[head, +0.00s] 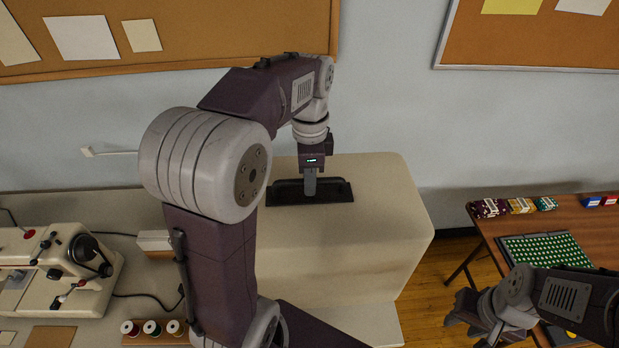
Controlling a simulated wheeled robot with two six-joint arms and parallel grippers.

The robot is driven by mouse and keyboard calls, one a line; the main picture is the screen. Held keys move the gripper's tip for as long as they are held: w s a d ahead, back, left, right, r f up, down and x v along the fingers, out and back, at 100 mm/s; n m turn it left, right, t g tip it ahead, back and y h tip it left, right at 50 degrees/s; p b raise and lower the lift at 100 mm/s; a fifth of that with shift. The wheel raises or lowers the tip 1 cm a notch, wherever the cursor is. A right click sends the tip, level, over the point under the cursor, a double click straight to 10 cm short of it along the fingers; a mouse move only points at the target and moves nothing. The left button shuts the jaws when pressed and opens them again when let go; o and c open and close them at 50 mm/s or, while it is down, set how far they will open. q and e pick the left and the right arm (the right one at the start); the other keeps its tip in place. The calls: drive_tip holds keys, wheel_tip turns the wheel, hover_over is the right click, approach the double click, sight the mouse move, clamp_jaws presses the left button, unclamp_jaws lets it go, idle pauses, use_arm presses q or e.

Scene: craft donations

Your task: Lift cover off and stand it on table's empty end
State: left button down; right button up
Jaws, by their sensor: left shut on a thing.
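The cover (375,220) is a large cream box with rounded edges and a dark handle (335,192) on top. It is upright at the right end of the pale table (60,205). My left gripper (310,188) points down and is shut on the handle. The cream sewing machine (60,270) stands uncovered at the left, apart from the cover. My arm hides the cover's left part, and I cannot tell whether its bottom touches the table. My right gripper (464,314) is low at the right, away from the cover; its finger gap is unclear.
Thread spools (152,328) in a small holder and a small white-topped box (155,241) are near my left arm. A dark cord runs across the table. A brown table (480,222) at the right holds a green-dotted tray (550,250) and small coloured packs. Floor shows between the tables.

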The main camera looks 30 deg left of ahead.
sight(310, 202)
use_arm(q)
drive_tip(key=shift+f, duration=0.5)
use_arm(e)
drive_tip(key=shift+f, duration=0.4)
